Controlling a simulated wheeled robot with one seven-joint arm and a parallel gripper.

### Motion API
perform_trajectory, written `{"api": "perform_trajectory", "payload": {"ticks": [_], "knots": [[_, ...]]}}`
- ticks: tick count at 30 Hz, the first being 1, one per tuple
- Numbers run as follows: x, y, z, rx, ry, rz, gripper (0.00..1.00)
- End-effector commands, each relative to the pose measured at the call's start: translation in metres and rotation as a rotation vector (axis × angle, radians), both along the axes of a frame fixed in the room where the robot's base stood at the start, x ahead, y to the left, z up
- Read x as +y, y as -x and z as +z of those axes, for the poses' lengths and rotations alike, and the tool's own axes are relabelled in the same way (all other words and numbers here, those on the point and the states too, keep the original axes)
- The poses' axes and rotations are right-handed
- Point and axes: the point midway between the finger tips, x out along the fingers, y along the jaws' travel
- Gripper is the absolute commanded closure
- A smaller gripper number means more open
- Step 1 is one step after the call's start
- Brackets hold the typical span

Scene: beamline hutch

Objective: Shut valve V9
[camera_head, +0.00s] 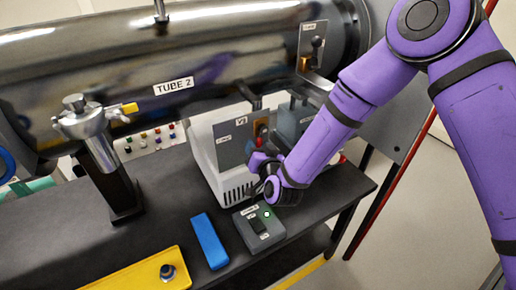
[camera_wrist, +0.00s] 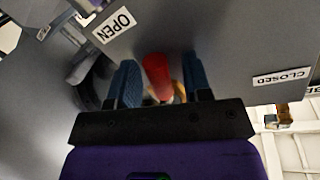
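A grey valve panel (camera_head: 232,148) stands on the bench with a small label that may read V9, though it is too small to be sure. A red and yellow handle (camera_head: 262,130) shows at its right side. In the wrist view a red handle (camera_wrist: 157,75) lies between the two blue fingers of my gripper (camera_wrist: 161,82). The fingers are apart, with a visible gap on the right side of the handle. An OPEN label (camera_wrist: 114,25) is at upper left and a CLOSED label (camera_wrist: 283,77) at right. In the head view my gripper (camera_head: 256,170) is at the panel, its fingertips partly hidden.
A grey switch box (camera_head: 262,232) with a green light sits below my gripper. A blue block (camera_head: 209,241) and a yellow tray (camera_head: 135,284) lie on the black bench (camera_head: 170,215). The large TUBE 2 cylinder (camera_head: 170,60) runs behind. Another panel (camera_head: 290,120) stands close on the right.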

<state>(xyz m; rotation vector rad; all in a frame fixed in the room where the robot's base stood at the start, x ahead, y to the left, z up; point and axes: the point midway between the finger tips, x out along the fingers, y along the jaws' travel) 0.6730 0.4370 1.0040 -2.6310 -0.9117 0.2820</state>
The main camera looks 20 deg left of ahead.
Motion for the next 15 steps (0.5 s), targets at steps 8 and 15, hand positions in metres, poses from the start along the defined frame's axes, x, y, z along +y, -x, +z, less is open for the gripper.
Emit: {"api": "perform_trajectory", "payload": {"ticks": [8, 15], "knots": [[-0.001, 0.002, 0.000, 0.001, 0.002, 0.001, 0.55], [-0.021, 0.027, 0.002, 0.001, 0.003, 0.003, 0.55]]}}
